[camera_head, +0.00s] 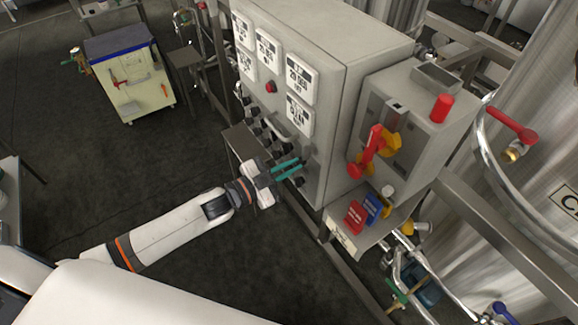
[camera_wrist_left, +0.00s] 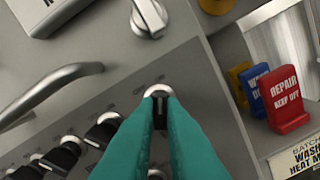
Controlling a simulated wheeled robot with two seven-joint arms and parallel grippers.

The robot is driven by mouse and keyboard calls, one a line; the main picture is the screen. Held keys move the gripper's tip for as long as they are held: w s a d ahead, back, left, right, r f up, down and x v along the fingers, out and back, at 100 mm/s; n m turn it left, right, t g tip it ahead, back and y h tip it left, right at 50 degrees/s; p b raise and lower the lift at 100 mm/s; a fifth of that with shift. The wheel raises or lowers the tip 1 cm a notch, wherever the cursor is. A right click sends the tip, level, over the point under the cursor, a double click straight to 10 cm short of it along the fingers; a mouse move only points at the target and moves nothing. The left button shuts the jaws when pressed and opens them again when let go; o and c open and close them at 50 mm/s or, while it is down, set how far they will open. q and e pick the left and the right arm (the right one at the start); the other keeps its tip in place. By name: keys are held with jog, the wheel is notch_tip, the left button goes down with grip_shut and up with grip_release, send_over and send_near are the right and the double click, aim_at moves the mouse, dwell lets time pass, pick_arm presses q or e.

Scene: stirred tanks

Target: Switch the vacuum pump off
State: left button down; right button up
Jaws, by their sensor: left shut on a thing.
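A grey control cabinet (camera_head: 335,100) stands in the middle of the head view, with a row of black rotary switches (camera_head: 256,122) low on its front. My left gripper (camera_head: 300,168) reaches the right end of this row. In the left wrist view its teal fingers (camera_wrist_left: 160,104) are closed on a black switch knob (camera_wrist_left: 160,92) with a silver collar. The fingers hide the knob's lower part. Small lettering above the knob is too blurred to read, so I cannot tell if this is the vacuum pump's switch. My right gripper is not in view.
More black switches (camera_wrist_left: 103,130) and a metal handle (camera_wrist_left: 50,90) are left of the held knob. A silver knob (camera_wrist_left: 150,18) is above it. Red (camera_head: 355,217) and blue (camera_head: 373,208) tags stand on a ledge at right. The red isolator handle (camera_head: 370,150) is above them.

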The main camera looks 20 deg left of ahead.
pick_arm(q)
jog(key=shift+n, duration=0.4)
jog(key=shift+r+n+p, duration=0.1)
jog(key=shift+n+p, duration=0.65)
jog(key=shift+n, duration=0.25)
jog(key=n+p, duration=0.1)
jog(key=n, duration=0.1)
jog(key=shift+n, duration=0.3)
jog(key=n, duration=0.3)
jog(key=shift+p, duration=0.3)
jog(key=shift+n, duration=1.7)
jog(key=shift+f, duration=0.2)
jog(key=c, duration=1.5)
grip_release()
